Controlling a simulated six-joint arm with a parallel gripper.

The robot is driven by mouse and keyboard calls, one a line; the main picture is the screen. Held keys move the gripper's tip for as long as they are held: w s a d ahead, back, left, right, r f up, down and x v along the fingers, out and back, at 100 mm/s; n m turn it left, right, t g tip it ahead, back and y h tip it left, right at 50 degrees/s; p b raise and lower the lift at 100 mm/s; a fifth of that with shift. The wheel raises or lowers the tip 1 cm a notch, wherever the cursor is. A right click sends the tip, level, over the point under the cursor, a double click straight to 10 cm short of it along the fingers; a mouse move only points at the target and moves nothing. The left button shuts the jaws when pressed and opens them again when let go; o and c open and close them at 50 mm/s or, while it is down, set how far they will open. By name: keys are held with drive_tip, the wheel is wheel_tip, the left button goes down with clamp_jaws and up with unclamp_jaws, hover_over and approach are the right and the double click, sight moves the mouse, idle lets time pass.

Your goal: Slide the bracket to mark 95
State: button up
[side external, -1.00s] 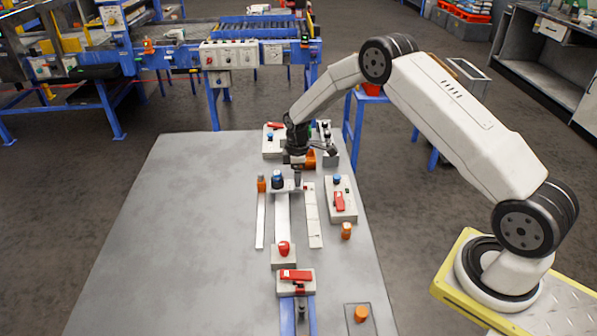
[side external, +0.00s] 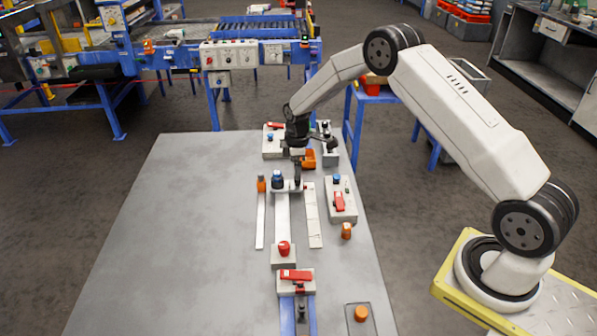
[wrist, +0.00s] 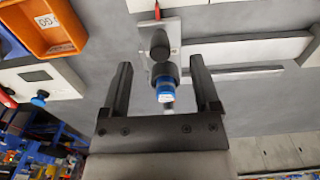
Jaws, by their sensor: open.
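The bracket (side external: 286,189) is a small light plate with a dark, blue-topped knob, at the far end of a pale rail (side external: 283,222). In the wrist view the bracket's plate (wrist: 172,28) carries a dark round knob and the blue-capped part (wrist: 165,88). A light scale strip (side external: 313,222) lies right of the rail; its marks are too small to read. My gripper (side external: 298,166) is low at the bracket's far side. In the wrist view my gripper (wrist: 163,88) is open, its fingers on either side of the blue-capped part, with gaps showing. Contact cannot be told.
An orange bin (wrist: 52,28) lies close to my gripper. A red-knobbed block (side external: 284,254) stands at the rail's near end. The table's left side (side external: 180,230) is clear.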

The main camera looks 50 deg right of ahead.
drive_tip(key=shift+r, duration=0.1)
drive_tip(key=shift+r, duration=1.65)
drive_tip(key=shift+s+a+r, duration=0.35)
drive_tip(key=shift+r, duration=0.15)
drive_tip(key=s+a+r+m+t, duration=0.1)
drive_tip(key=s+a+r+m, duration=0.2)
drive_tip(key=s, duration=0.5)
drive_tip(key=s+a+r+m, duration=0.2)
drive_tip(key=s+a+m, duration=0.1)
drive_tip(key=s, duration=0.5)
drive_tip(key=s+a+r+m+t, duration=0.1)
drive_tip(key=s+a+r+m, duration=0.2)
drive_tip(key=s, duration=0.5)
drive_tip(key=shift+s+a+r+t, duration=0.3)
drive_tip(key=shift+s+a+r, duration=0.1)
drive_tip(key=shift+a, duration=0.3)
drive_tip(key=shift+w, duration=0.1)
drive_tip(key=shift+c, duration=0.2)
